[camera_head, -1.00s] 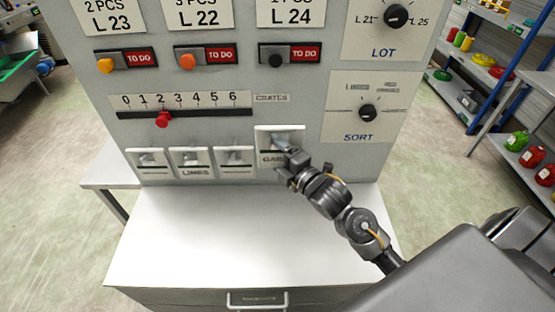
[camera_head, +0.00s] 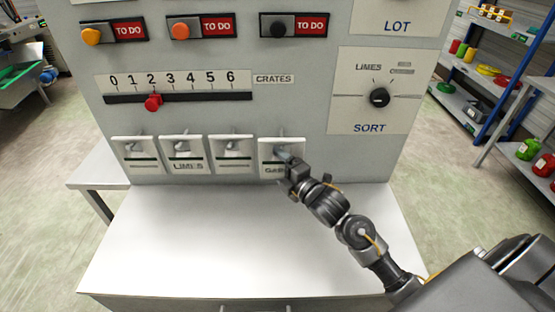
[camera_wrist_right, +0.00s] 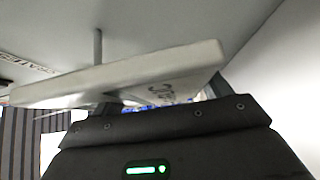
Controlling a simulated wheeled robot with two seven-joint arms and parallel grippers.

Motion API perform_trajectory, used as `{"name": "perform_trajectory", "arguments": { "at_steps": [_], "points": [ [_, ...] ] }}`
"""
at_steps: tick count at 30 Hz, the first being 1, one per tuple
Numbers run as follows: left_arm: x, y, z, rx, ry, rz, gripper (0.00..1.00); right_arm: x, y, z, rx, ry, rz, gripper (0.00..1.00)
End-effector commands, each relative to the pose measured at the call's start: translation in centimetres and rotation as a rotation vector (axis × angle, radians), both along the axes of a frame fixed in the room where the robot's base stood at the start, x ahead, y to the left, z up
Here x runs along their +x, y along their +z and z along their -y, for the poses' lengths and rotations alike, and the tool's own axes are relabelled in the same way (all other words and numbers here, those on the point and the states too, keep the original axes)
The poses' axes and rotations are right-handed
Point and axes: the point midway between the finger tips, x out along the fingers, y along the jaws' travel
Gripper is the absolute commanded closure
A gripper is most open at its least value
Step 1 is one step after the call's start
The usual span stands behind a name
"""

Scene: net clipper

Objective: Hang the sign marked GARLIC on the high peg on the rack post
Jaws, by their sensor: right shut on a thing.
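The white sign (camera_head: 266,158) with lettering starting "GA" is at the right end of a row of signs on the grey panel. My right gripper (camera_head: 283,157) is shut on it, and its fingers hide part of the face and lettering. In the right wrist view the sign (camera_wrist_right: 160,72) is a pale slab, tilted in the picture, with dark letters partly hidden at the gripper. A thin peg (camera_wrist_right: 97,45) shows just beyond its edge; I cannot tell whether the sign touches it. A blue rack post (camera_head: 497,98) stands far right; no peg on it can be made out. My left gripper is out of view.
Several white signs hang left of it, one reading LIMES (camera_head: 187,153). Above are a red slider (camera_head: 153,103) and a SORT knob (camera_head: 379,97). A bare white worktop (camera_head: 200,240) lies below. Shelves with coloured containers stand at right, beyond open floor (camera_head: 440,170).

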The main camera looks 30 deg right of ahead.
Motion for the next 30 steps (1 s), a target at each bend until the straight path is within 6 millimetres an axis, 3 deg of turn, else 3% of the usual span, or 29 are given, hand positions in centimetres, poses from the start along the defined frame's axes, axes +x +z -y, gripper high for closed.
{"name": "perform_trajectory", "arguments": {
  "at_steps": [9, 23, 24, 28, 30],
  "points": [
    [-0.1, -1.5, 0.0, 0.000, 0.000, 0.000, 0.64, 3.4, -0.9, 1.6, 0.000, -0.001, 0.002, 0.60],
    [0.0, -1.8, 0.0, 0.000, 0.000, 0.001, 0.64, 3.5, -1.4, 1.7, 0.000, -0.001, 0.000, 0.60],
    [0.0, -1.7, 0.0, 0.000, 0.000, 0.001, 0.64, 3.5, -1.2, 1.7, 0.000, -0.001, 0.000, 0.18],
    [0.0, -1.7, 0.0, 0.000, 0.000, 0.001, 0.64, 3.4, -1.2, 1.7, 0.000, -0.001, 0.000, 0.02],
    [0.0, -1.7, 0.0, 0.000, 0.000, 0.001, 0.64, 3.4, -1.2, 1.7, 0.000, -0.001, 0.000, 0.02]
  ]
}}
